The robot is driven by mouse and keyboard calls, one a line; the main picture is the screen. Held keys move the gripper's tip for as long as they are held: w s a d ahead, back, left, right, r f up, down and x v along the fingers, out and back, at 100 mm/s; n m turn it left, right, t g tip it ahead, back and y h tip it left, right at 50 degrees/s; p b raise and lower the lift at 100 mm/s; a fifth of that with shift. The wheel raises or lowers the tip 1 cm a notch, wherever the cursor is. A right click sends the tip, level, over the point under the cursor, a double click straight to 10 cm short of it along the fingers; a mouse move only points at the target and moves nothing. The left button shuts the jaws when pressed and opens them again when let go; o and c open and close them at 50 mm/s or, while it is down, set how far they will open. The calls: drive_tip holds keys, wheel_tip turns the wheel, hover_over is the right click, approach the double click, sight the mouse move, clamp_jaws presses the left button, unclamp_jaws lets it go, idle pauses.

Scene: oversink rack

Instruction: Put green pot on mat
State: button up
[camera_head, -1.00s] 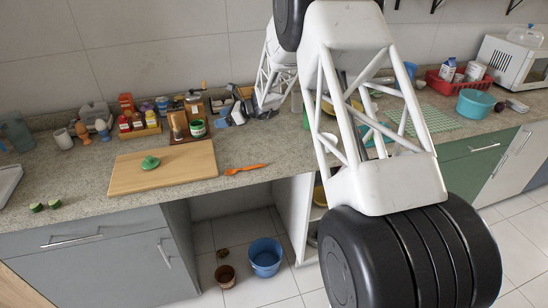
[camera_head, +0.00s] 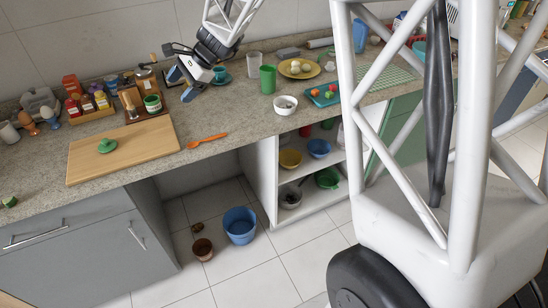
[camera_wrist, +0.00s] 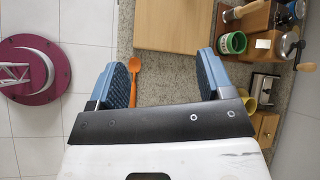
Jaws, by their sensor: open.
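A green pot (camera_head: 327,179) is on the lower shelf of the open cabinet under the counter. The green checked mat (camera_head: 388,80) lies on the counter at the right, partly hidden behind my arm. My gripper (camera_head: 180,86) is open and empty above the counter, near the mug and spice jars, well left of the mat and above and left of the pot. In the wrist view its two blue fingers (camera_wrist: 166,66) are apart, with an orange spoon (camera_wrist: 134,70) on the counter below them. The wrist view does not show the pot or the mat.
A cutting board (camera_head: 150,155) with a small green lid (camera_head: 107,145), a green cup (camera_head: 267,79), a white bowl (camera_head: 286,105) and a teal tray (camera_head: 324,96) stand on the counter. Bowls share the cabinet shelves. A blue bucket (camera_head: 240,226) stands on the floor.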

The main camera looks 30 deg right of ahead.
drive_tip(key=s+d+r+n+h, duration=0.1)
drive_tip(key=s+d+n+h, duration=0.2)
drive_tip(key=s, duration=1)
drive_tip(key=s+d+r+n+h, duration=0.1)
drive_tip(key=s+d+n+h, duration=0.2)
drive_tip(key=s, duration=1)
drive_tip(key=s+d+r+n+h, duration=0.1)
drive_tip(key=s+d+n+h, duration=0.2)
drive_tip(key=s+n, duration=0.4)
drive_tip(key=s, duration=0.7)
drive_tip(key=shift+r+t, duration=0.15)
drive_tip(key=shift+t, duration=0.25)
